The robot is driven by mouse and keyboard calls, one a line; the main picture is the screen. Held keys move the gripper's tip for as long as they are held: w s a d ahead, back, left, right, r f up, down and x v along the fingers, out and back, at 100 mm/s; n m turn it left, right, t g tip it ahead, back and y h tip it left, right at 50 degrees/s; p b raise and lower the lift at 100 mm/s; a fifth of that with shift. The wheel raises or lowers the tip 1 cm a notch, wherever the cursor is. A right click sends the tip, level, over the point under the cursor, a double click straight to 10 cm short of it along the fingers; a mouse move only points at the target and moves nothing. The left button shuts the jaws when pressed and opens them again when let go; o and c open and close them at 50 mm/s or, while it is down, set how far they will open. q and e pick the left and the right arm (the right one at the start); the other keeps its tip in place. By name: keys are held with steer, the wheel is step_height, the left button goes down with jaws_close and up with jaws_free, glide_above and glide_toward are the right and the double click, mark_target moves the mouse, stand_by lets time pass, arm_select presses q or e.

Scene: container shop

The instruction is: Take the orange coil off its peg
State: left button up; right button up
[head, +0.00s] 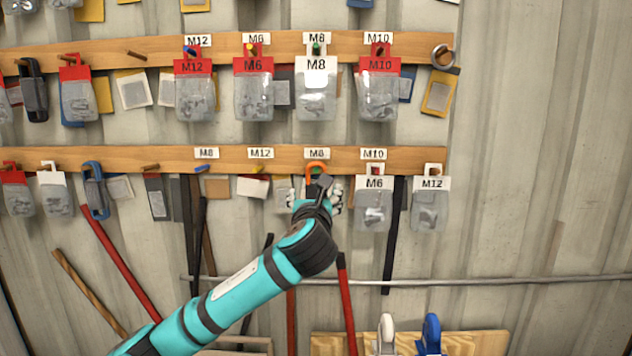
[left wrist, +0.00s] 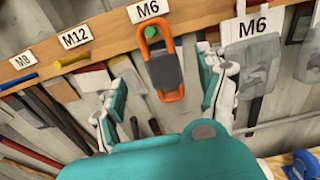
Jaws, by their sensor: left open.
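The orange coil (left wrist: 164,66), an orange loop with a dark wrap around its middle, hangs on a green peg (left wrist: 151,32) on the wooden rail. In the head view only the top of the coil (head: 316,167) shows above my left gripper (head: 314,192). In the left wrist view my left gripper (left wrist: 161,88) is open, with one finger on each side of the coil. The fingers look apart from it. My right gripper is not in view.
A bag labelled M6 (head: 374,206) hangs close to the right of my gripper, with an M12 bag (head: 430,206) beyond it. The pegs just left of the coil are bare. Bagged parts hang on the upper rail (head: 350,44). Long red and dark bars stand below.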

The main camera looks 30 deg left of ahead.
mark_target(316, 190)
arm_select(q)
steer(key=p+x, duration=0.2)
steer(key=x, duration=0.5)
steer(key=shift+w+a, duration=0.15)
steer(key=shift+w, duration=0.25)
steer(key=c, duration=1.3)
steer(key=shift+r+p, duration=0.35)
steer(key=shift+p, duration=0.4)
steer(key=shift+c, duration=0.3)
steer(key=shift+s, duration=0.1)
steer(key=p+v, duration=0.1)
steer(key=v, duration=0.1)
steer(key=p+v, duration=0.1)
steer(key=v, duration=0.1)
steer(key=shift+s+r, duration=0.2)
